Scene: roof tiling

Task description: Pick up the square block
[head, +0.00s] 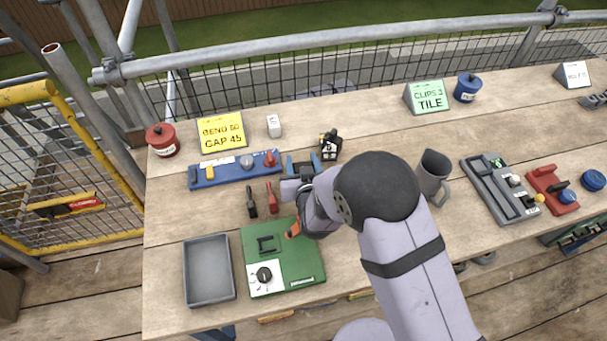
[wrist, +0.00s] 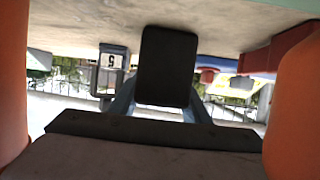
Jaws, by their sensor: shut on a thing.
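My gripper (head: 295,231) is over the upper right part of the green board in the head view, with one orange fingertip showing. In the wrist view the two orange fingers stand wide apart at the left and right edges. A dark, flat-faced thing (wrist: 160,155) with a straight black edge spans between them, and my gripper is shut on it. It appears to be the square block; its full shape is cut off by the picture edge. In the head view it is hidden behind my wrist.
The green board (head: 305,262) has a white corner with a black knob. An empty grey tray (head: 209,270) lies left of it. A black tool (head: 251,202) and a red tool (head: 271,198) lie beyond.

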